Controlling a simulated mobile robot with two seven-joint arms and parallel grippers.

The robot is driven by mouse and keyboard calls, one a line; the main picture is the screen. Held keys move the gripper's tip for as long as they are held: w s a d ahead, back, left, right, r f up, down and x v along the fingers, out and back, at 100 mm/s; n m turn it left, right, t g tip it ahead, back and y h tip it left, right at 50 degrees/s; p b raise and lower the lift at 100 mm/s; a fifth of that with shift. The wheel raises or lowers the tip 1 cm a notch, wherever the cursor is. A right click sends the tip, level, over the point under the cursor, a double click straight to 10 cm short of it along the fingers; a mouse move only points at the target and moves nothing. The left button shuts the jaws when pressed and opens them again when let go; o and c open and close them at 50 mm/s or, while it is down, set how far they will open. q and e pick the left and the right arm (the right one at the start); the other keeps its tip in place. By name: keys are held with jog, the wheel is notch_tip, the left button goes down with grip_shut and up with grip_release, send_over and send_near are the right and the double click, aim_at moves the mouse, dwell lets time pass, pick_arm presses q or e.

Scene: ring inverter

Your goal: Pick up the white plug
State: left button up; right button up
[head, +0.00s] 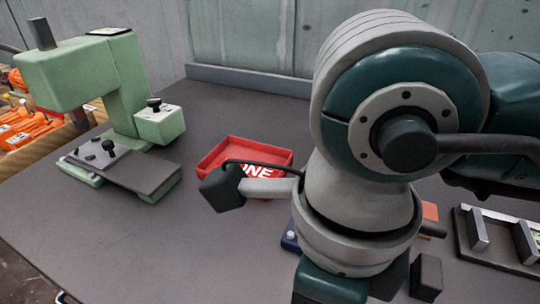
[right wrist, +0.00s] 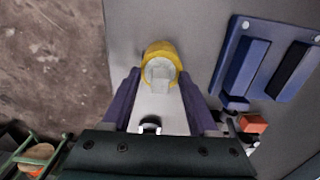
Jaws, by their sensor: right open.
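The white plug (right wrist: 160,73) shows in the right wrist view, with a yellow ring (right wrist: 157,48) around its far side. My right gripper (right wrist: 159,80) is open. I cannot tell how far above the plug the fingers are. In the head view my right arm covers the area where the plug would be, so the plug is hidden there. My left gripper is in neither view.
A blue slotted fixture (right wrist: 243,68) lies right of the plug, near an orange block (right wrist: 252,123). In the head view a red tray (head: 215,157) lies mid-table and a green machine (head: 122,75) stands at left. A grey fixture (head: 473,243) is at right. The front-left table is clear.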

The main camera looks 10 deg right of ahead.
grip_shut()
dwell(0.4)
